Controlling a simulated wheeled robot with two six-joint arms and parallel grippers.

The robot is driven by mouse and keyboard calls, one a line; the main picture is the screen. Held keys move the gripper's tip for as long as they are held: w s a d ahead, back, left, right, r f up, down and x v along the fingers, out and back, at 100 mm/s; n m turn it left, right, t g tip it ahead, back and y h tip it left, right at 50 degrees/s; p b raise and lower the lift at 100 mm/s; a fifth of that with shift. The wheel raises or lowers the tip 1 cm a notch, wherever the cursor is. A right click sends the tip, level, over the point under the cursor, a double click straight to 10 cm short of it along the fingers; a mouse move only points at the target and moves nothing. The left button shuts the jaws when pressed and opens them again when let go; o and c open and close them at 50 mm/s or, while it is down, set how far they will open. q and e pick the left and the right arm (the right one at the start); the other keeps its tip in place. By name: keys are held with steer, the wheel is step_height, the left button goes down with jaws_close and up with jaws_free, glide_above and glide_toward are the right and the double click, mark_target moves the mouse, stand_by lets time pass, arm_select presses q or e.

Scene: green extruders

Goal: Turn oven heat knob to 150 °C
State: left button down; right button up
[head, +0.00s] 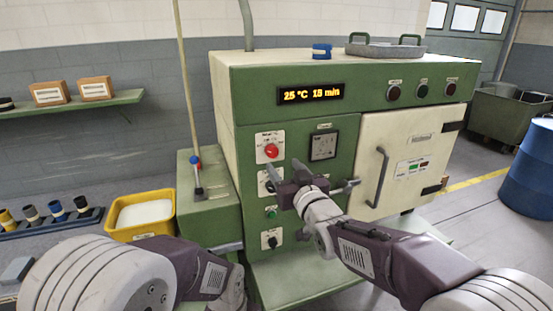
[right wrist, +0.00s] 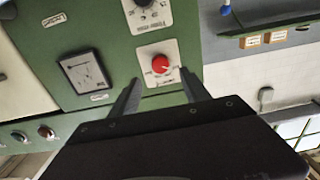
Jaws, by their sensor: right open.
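The green oven (head: 340,75) has a display (head: 311,94) reading 25 °C and 18 min. A red knob (head: 271,151) on a white plate sits below the display; its fine markings are too small to read. My right gripper (head: 284,167) is open and empty, in front of the panel just below and right of the red knob. In the right wrist view, the red knob (right wrist: 160,64) shows beyond the gap between the two fingers (right wrist: 160,77), with no visible contact. My left arm enters at lower left, but its gripper is not visible.
A black knob (right wrist: 144,3) is on the neighbouring plate. A square gauge (head: 323,146) sits right of the red knob. The cream oven door (head: 430,130) has a vertical handle (head: 378,177). A yellow bin (head: 142,214) and blue barrel (head: 527,170) stand at the sides.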

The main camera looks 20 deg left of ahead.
mark_target(273, 154)
steer(key=p+x, duration=0.2)
steer(key=x, duration=0.5)
steer(key=shift+a, duration=0.15)
steer(key=shift+w, duration=0.3)
steer(key=shift+a+f, duration=0.1)
jaws_close()
